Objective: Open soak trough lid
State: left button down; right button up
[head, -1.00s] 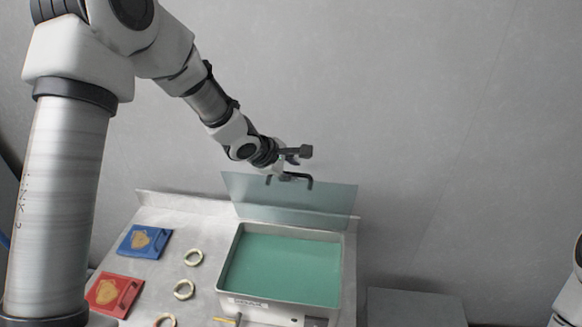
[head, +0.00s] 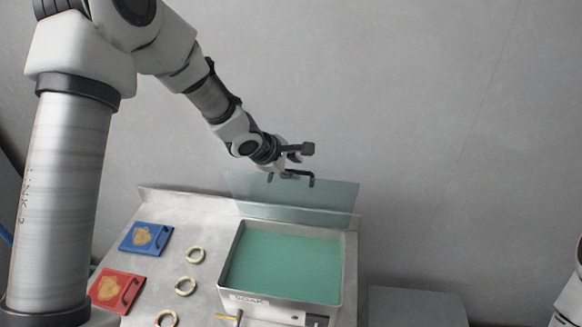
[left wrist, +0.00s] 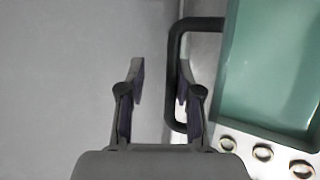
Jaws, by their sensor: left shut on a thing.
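The soak trough (head: 340,270) is a grey metal box full of teal liquid, labelled SOAK on its front. Its translucent lid (head: 320,196) stands up, tilted open at the trough's back edge. The lid's dark handle (head: 311,181) is near the lid's top edge and also shows in the left wrist view (left wrist: 174,50). My right gripper is out of view.
A blue tile (head: 146,238) and a red tile (head: 117,290) lie on the counter left of the trough. Several pale rings (head: 186,286) lie between them and the trough. A grey box (head: 415,305) is at the right. A bare wall rises behind the counter.

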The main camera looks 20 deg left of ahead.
pick_arm(q)
jog(key=shift+w+f, duration=0.1)
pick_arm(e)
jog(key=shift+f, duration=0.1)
pick_arm(q)
jog(key=c, duration=1.5)
grip_release()
jog(key=shift+w+f, duration=0.35)
jog(key=shift+w, duration=0.1)
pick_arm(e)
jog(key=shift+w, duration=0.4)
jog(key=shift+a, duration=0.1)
